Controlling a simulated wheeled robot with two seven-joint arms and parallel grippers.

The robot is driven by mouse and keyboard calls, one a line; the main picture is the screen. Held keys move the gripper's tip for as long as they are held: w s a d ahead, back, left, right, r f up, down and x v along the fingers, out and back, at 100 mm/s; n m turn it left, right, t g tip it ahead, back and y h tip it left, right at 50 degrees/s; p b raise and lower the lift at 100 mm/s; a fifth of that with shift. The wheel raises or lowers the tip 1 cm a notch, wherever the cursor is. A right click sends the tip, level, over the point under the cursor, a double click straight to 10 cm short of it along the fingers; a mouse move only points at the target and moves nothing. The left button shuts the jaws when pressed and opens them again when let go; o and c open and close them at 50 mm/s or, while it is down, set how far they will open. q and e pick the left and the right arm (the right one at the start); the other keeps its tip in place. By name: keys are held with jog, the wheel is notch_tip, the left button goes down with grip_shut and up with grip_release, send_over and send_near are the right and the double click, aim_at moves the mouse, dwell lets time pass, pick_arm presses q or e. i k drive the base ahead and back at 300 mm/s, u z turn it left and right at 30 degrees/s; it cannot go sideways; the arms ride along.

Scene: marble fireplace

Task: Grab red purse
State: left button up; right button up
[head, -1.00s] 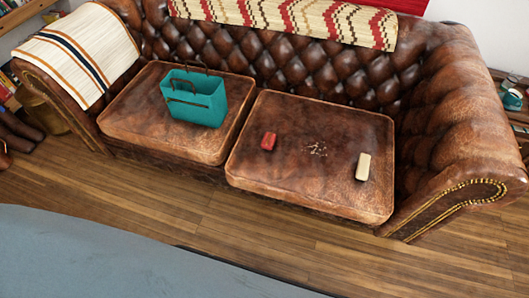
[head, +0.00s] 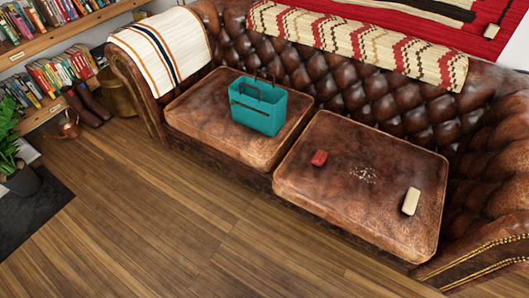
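A small red purse (head: 319,158) lies on the right seat cushion (head: 330,210) of a brown leather sofa, near the cushion's left side. A cream item (head: 411,201) lies on the same cushion near its right edge. A scatter of pale crumbs (head: 363,175) is between them. A teal handbag (head: 258,106) with dark handles stands upright on the left cushion (head: 200,108). Neither of my grippers shows in the head view.
Open wooden floor (head: 170,230) lies in front of the sofa. Bookshelves (head: 60,75), brown boots (head: 86,106), a copper pot (head: 68,125) and a potted plant (head: 15,165) on a dark mat stand at the left. A striped blanket (head: 160,50) covers the left armrest.

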aim_at(320, 157)
jog(key=u, duration=1.1)
jog(key=i, duration=1.85)
jog(key=z, duration=2.5)
jog(key=i, duration=0.5)
jog(key=z, duration=0.05)
